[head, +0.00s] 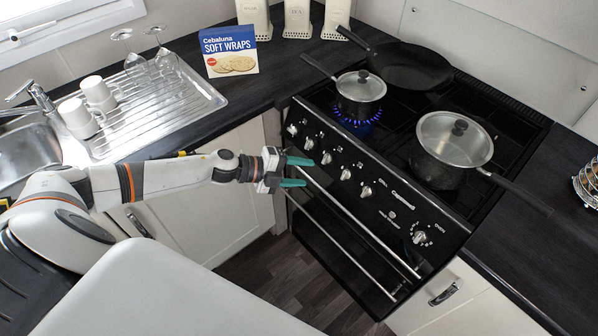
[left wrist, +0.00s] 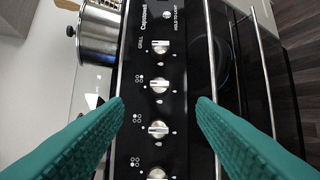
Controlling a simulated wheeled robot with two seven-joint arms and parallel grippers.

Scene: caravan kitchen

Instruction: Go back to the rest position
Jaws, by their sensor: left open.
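My left gripper (head: 294,171) is open and empty, with green fingers. It is held in front of the stove's control panel, near the knobs at its left end. In the left wrist view the two green fingers (left wrist: 160,115) are spread apart, with a row of silver knobs (left wrist: 158,87) between them. No object is between the fingers. The stove (head: 436,207) is black, with a blue flame (head: 357,122) lit under the small lidded saucepan (head: 361,90). My right gripper does not show in either view.
A larger lidded pot (head: 454,150) and a black frying pan (head: 411,68) are on the stove. Left are a drainer (head: 150,118) with cups and glasses, and a Soft Wraps box (head: 229,50). Oven handle bars (head: 345,235) run below the knobs. The floor (head: 270,272) is clear.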

